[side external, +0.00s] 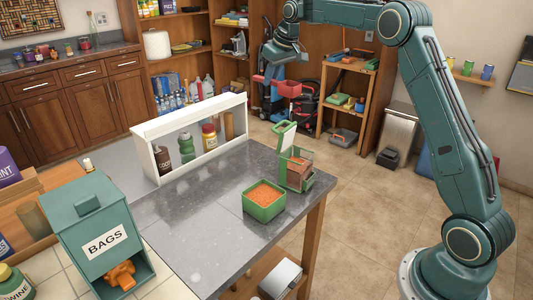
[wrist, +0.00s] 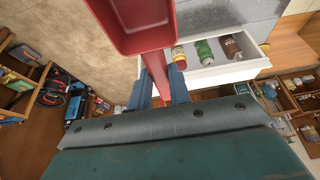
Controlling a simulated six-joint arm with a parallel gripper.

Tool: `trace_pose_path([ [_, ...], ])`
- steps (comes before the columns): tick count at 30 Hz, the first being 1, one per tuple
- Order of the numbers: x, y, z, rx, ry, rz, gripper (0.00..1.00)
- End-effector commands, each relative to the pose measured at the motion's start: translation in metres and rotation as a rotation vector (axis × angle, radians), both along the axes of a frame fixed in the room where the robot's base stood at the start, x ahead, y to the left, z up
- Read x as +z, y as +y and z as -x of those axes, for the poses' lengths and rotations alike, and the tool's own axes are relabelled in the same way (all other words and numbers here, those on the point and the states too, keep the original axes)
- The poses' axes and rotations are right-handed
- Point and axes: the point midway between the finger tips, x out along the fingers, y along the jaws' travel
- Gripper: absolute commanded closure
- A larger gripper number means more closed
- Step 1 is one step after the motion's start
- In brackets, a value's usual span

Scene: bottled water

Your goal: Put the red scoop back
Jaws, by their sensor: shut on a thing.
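The red scoop (side external: 289,89) is held in the air by my gripper (side external: 277,72), above and behind the dark counter in the side view. In the wrist view the scoop (wrist: 135,25) fills the top middle, and its red handle runs back between the two blue fingers of my gripper (wrist: 164,85). My gripper is shut on the handle. The scoop's bowl looks empty. On the counter stands an open green tub (side external: 264,212) of orange grains. Behind it is a green holder (side external: 297,170) with clear sides, a raised lid and brownish contents.
A white open shelf (side external: 150,133) with several bottles stands along the counter's back left edge. A teal BAGS box (side external: 90,215) is at the front left. The grey counter (side external: 195,230) is clear between them. Shelving and a small wooden stand lie behind.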

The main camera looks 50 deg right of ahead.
Motion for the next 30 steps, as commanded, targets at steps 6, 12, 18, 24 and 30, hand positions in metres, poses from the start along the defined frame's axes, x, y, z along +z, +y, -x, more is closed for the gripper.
trace_pose_path([
  [6,-0.001,0.006,-0.001,0.002,0.0,0.0,1.0],
  [12,-0.008,0.031,-0.007,0.002,0.001,0.0,1.0],
  [18,-0.022,0.083,-0.016,0.002,0.001,0.0,1.0],
  [24,-0.041,0.148,-0.018,-0.002,0.002,0.0,1.0],
  [30,-0.06,0.214,-0.01,-0.004,0.003,0.001,1.0],
])
